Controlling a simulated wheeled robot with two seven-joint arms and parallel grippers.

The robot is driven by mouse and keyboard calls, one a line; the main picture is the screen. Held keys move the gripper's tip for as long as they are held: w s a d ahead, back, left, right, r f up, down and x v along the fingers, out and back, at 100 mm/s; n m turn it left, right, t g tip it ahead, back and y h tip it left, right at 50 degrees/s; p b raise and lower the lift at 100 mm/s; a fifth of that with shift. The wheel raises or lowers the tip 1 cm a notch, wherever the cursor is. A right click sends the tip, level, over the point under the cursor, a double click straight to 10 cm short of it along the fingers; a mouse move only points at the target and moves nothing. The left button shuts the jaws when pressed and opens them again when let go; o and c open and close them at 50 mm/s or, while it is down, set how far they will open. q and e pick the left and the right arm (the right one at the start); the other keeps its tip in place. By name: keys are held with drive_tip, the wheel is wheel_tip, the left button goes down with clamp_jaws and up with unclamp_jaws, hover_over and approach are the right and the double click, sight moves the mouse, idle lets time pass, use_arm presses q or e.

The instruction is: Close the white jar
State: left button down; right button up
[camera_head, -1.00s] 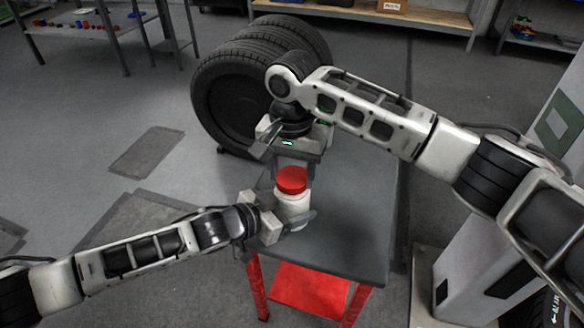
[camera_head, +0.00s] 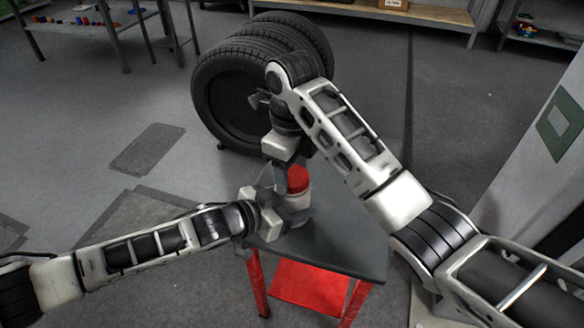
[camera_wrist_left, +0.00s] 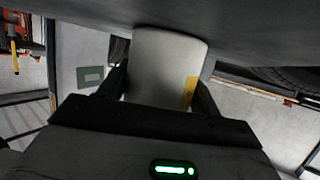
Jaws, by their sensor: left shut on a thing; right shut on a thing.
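The white jar (camera_head: 297,201) stands upright on the dark table top. Its red lid (camera_head: 298,178) is on top, partly covered by my right gripper. My left gripper (camera_head: 290,214) comes in from the left and is shut on the jar's body. In the left wrist view the jar (camera_wrist_left: 165,70) fills the space between the two dark fingers. My right gripper (camera_head: 291,178) points down from above and is shut on the red lid. One of its fingers hides the lid's left side. Whether the lid sits fully seated on the jar cannot be told.
The small table (camera_head: 345,240) has a grey top, red legs and a red lower shelf (camera_head: 308,288). Its top is clear around the jar. Black tires (camera_head: 228,98) stand on the floor behind it. Shelving lines the back.

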drive_tip(key=shift+m, duration=1.1)
drive_tip(key=o, duration=1)
drive_tip(key=shift+c, duration=0.3)
